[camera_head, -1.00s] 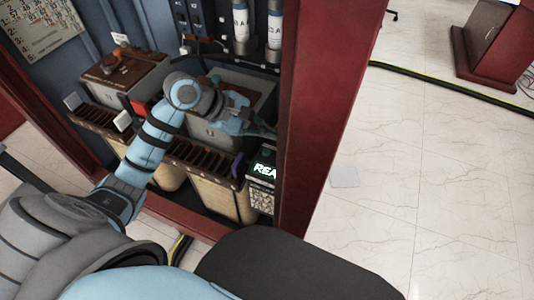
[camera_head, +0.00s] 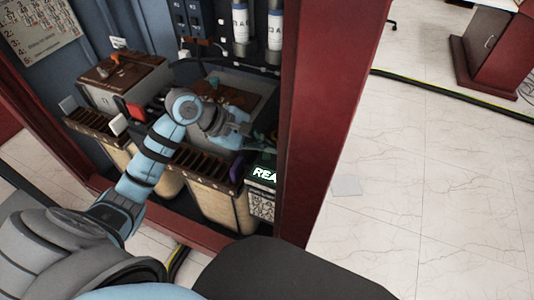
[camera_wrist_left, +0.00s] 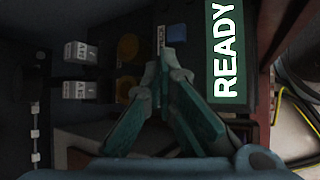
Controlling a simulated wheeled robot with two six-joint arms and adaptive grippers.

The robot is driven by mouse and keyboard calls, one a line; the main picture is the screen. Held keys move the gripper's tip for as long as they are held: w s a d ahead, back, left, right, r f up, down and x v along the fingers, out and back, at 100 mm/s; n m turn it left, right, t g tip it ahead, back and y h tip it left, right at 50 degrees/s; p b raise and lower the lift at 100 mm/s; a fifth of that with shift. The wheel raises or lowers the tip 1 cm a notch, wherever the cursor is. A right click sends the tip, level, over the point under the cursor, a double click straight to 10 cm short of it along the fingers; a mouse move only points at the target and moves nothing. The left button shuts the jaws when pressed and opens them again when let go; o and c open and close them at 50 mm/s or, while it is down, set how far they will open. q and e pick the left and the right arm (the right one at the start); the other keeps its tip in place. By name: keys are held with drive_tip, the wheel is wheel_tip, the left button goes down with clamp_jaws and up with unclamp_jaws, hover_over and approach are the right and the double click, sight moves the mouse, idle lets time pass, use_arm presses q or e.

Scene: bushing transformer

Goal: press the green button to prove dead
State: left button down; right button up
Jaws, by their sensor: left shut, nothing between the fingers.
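A device with a lit READY display (camera_head: 264,174) stands at the lower right inside the red-framed cabinet. In the left wrist view the display (camera_wrist_left: 228,55) is a dark green panel with white letters, just right of my fingers. My left gripper (camera_head: 262,142) reaches in from the left, near and above this device. In the left wrist view my left gripper (camera_wrist_left: 170,58) is shut and empty, its tips together beside a small blue part (camera_wrist_left: 177,32). I cannot make out a green button; the fingers may hide it. My right gripper is not in view.
A red cabinet post (camera_head: 335,110) stands close right of the gripper. Boxes with slotted tops (camera_head: 215,170) stand below the arm. Two white cylinders (camera_head: 240,25) stand at the back. Left of the fingers are white labelled blocks (camera_wrist_left: 80,52) and an orange disc (camera_wrist_left: 128,47).

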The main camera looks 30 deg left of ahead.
sight(266, 157)
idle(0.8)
use_arm(q)
drive_tip(key=shift+f+b, duration=0.45)
drive_tip(key=shift+b, duration=0.2)
drive_tip(key=shift+f+b, duration=0.45)
drive_tip(key=shift+b, duration=0.15)
idle(0.4)
drive_tip(key=shift+r, duration=0.1)
drive_tip(key=shift+r+p, duration=0.5)
drive_tip(key=shift+r, duration=0.3)
drive_tip(key=shift+r+p, duration=1.55)
drive_tip(key=shift+r, duration=1)
